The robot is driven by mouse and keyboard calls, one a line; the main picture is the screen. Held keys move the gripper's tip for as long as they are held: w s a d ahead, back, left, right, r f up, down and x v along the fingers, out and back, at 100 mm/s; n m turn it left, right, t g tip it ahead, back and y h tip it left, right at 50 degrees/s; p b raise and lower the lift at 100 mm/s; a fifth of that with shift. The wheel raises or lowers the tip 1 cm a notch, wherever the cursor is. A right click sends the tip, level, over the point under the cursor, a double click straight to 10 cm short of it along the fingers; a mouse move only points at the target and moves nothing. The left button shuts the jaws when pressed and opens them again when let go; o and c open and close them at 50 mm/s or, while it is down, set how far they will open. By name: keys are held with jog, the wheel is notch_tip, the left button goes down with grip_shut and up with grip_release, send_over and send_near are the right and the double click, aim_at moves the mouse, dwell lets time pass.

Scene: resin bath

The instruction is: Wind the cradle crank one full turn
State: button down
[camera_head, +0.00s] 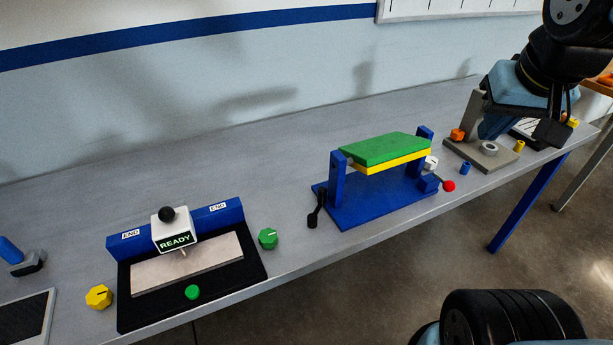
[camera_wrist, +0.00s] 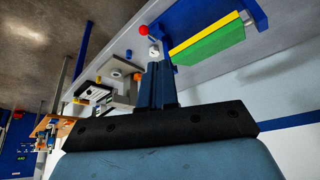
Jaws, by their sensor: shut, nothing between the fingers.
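The cradle has a blue base (camera_head: 365,208) with two blue posts, and a green-and-yellow slab (camera_head: 385,148) lies level between them. Its black crank (camera_head: 318,206) is on the left post, with the handle hanging downward near the table's front. My gripper (camera_head: 489,132) is at the right, over the grey stand and well away from the crank. In the wrist view my gripper's blue fingers (camera_wrist: 156,75) are together with nothing between them. The slab (camera_wrist: 213,44) shows at upper right there; the crank is not visible in that view.
A red knob (camera_head: 449,186) and a white dial (camera_head: 431,163) sit at the cradle's right. A grey stand (camera_head: 470,156) is below my gripper, with small blue and yellow pegs nearby.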

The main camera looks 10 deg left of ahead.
jog(key=w+a+f+g+h, duration=0.1)
jog(key=w+a, duration=0.2)
jog(key=a, duration=0.2)
jog(key=w+a+f+m+g+h, duration=0.1)
jog(key=w+a+f, duration=0.1)
jog(key=a, duration=0.4)
jog(key=w+a+f+g, duration=0.1)
jog(key=w+a+f, duration=0.1)
jog(key=w+a, duration=0.3)
jog(key=shift+a+f+m+g+h, duration=0.15)
jog(key=shift+a+m+g+h, duration=0.15)
jog(key=shift+a+h, duration=0.15)
jog(key=s+a+f+t+h, duration=0.1)
jog(key=a+f, duration=0.3)
jog(key=a, duration=0.3)
jog(key=s+a+f+m+h, duration=0.1)
jog(key=a+f, duration=0.2)
jog(key=a, duration=0.4)
jog(key=s+a+f+t+h, duration=0.1)
jog(key=a+f+h, duration=0.1)
jog(key=a+f, duration=0.35)
jog(key=shift+y, duration=0.25)
jog(key=x, duration=0.7)
jog(key=shift+w+a+f, duration=0.2)
jog(key=shift+f, duration=0.05)
jog(key=d, duration=0.3)
jog(key=shift+s+f, duration=0.1)
jog(key=shift+s, duration=0.1)
jog(key=shift+s+d, duration=0.1)
jog(key=shift+d, duration=0.45)
